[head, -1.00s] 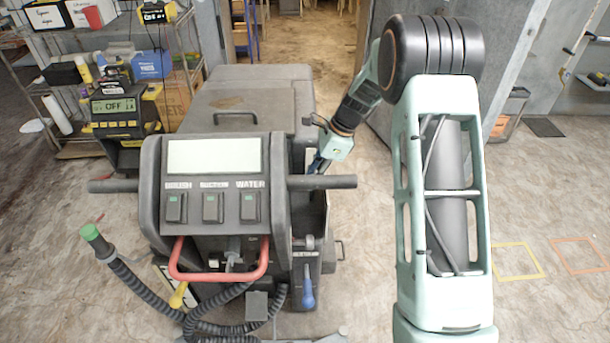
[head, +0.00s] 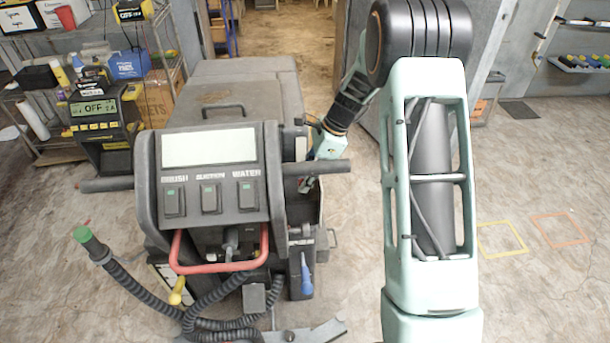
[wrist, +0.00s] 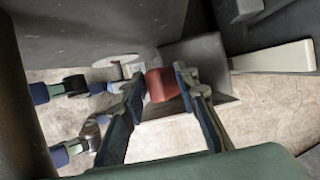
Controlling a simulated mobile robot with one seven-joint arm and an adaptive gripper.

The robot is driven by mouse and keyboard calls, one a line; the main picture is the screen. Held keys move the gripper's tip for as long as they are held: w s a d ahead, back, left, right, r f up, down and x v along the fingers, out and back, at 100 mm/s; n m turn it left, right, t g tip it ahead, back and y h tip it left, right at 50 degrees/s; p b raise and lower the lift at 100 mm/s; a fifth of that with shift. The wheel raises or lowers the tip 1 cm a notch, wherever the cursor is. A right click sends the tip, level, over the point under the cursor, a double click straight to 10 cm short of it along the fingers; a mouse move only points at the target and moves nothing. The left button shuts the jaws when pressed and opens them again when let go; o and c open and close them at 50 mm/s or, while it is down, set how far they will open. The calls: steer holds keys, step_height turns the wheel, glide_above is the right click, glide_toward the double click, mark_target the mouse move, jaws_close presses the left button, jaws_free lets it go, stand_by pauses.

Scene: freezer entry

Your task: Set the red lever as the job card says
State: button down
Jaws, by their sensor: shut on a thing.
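The red lever (wrist: 162,84) shows in the wrist view as a short red grip beside the machine's dark side. My gripper (wrist: 164,88) is shut on it, with one finger on each side. In the head view my gripper (head: 306,184) is at the right side of the grey floor-cleaning machine (head: 210,190), by the right handlebar. The red lever is hidden there. I cannot make out a readable job card.
Blue-tipped levers (wrist: 50,90) lie left of my gripper in the wrist view, and a pale bar (wrist: 275,57) lies to the right. Floor to the right is open.

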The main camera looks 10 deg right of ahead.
steer(key=shift+s+d+f, duration=0.1)
steer(key=shift+s+f, duration=0.4)
steer(key=shift+f, duration=0.1)
steer(key=c, duration=1.9)
jaws_free()
steer(key=shift+o, duration=0.5)
steer(key=shift+w+f, duration=0.1)
steer(key=shift+w, duration=0.2)
steer(key=shift+r, duration=0.25)
steer(key=shift+w+r, duration=0.1)
steer(key=v, duration=1.1)
steer(key=shift+r, duration=0.4)
steer(key=shift+c, duration=0.2)
